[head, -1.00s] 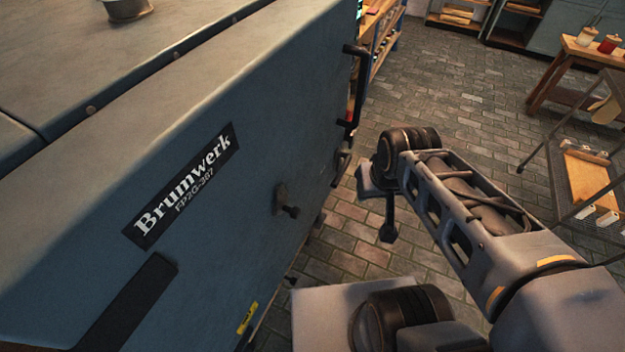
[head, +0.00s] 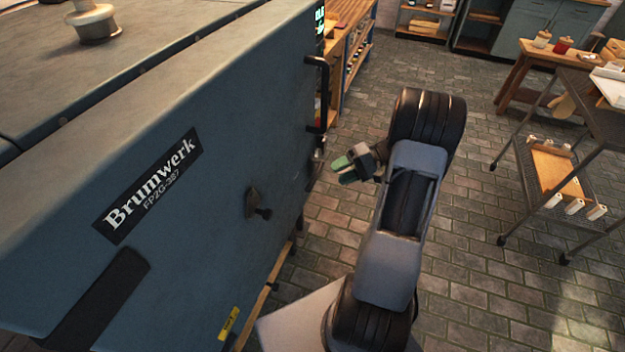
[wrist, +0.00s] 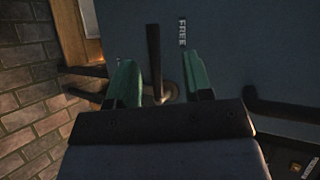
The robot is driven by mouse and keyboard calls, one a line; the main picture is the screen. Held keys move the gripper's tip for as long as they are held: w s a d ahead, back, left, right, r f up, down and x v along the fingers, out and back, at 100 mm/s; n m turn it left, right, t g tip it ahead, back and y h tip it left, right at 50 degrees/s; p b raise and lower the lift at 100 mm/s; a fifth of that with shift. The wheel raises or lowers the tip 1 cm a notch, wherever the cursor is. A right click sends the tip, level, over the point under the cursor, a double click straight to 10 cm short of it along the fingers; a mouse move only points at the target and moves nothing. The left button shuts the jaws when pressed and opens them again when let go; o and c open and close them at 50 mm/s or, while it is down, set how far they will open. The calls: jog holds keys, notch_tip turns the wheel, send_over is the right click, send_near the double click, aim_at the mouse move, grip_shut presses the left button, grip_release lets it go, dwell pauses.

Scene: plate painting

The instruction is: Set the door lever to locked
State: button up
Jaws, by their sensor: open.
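The dark door lever (wrist: 154,55) stands between my fingers in the wrist view, its bar pointing up from a round pivot (wrist: 170,93). A white label reading FREE (wrist: 182,32) is just right of the bar's upper end. My gripper (wrist: 158,78) has green fingers, open, one on each side of the lever; I cannot tell whether either touches it. In the head view my gripper (head: 342,170) is at the right end of the blue-grey Brumwerk machine (head: 190,120), close to small metal hardware (head: 318,160) that is likely the lever.
A black bar handle (head: 318,95) juts from the machine just above my gripper. A dark knob (head: 258,205) sticks out of its side. A wheeled cart (head: 560,170) stands at the right. Brick floor (head: 470,240) is open between.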

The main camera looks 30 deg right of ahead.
aim_at(313, 180)
jog(key=d+f+m+t+y, duration=0.1)
jog(key=d+f+t+y, duration=0.15)
jog(key=d, duration=0.25)
jog(key=shift+t+h, duration=0.35)
jog(key=shift+t, duration=0.3)
jog(key=p+x, duration=0.1)
jog(key=x, duration=0.3)
jog(key=p+x, duration=0.1)
jog(key=x, duration=0.4)
jog(key=f+p+x, duration=0.1)
jog(key=x, duration=0.3)
jog(key=shift+a+f, duration=0.1)
jog(key=shift+f, duration=0.05)
jog(key=shift+c, duration=0.2)
grip_shut()
